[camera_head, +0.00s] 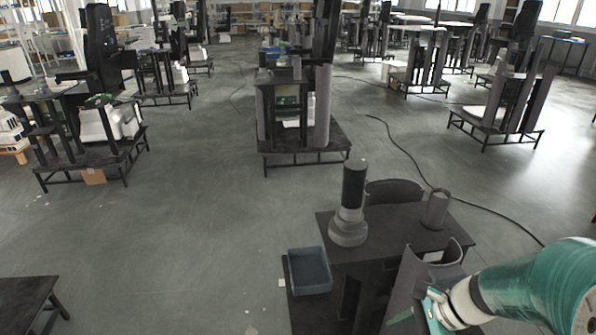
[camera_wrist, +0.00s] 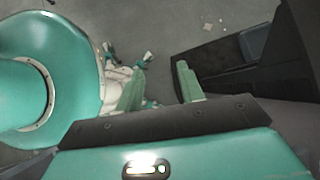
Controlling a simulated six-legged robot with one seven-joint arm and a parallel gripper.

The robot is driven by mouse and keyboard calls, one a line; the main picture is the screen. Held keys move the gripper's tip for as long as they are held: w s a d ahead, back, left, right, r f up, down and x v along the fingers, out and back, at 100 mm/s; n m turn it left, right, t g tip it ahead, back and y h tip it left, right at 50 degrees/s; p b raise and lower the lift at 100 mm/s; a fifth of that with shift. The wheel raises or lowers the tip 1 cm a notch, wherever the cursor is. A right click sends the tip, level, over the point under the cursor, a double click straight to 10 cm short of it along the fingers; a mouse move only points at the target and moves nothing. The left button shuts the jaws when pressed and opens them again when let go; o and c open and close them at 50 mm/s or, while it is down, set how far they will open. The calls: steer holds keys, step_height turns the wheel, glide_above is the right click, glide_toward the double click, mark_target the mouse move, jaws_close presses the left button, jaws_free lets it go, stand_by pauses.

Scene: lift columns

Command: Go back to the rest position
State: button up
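My gripper (camera_wrist: 160,70) shows in the wrist view with its two pale green fingers spread apart. Nothing is between them; grey floor shows through the gap. In the head view my green and white arm reaches in from the lower right corner. The gripper end (camera_head: 420,313) is low in the picture, in front of the curved grey panel of the near workstation, and partly cut off by the lower edge. I cannot tell whether it touches the panel. In the wrist view, green and white parts of my own body fill the left side.
The near workstation has a dark table (camera_head: 395,235) bearing a grey cylinder column (camera_head: 350,205) and a grey cup-like part (camera_head: 435,209). A blue-grey bin (camera_head: 309,271) sits at its left. A low black table (camera_head: 25,300) stands lower left. Open floor (camera_head: 190,220) lies between. A cable (camera_head: 400,150) crosses the floor.

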steer(key=s+a+r+n+t+h, duration=0.2)
steer(key=r+n+h, duration=0.1)
steer(key=r+n, duration=0.5)
steer(key=s+a+r+n+t+h, duration=0.2)
steer(key=s+a+r+n+h, duration=0.1)
steer(key=r+n, duration=0.5)
steer(key=shift+a+n+h, duration=0.15)
steer(key=shift+n+h, duration=0.55)
steer(key=shift+n, duration=0.3)
steer(key=shift+d, duration=0.2)
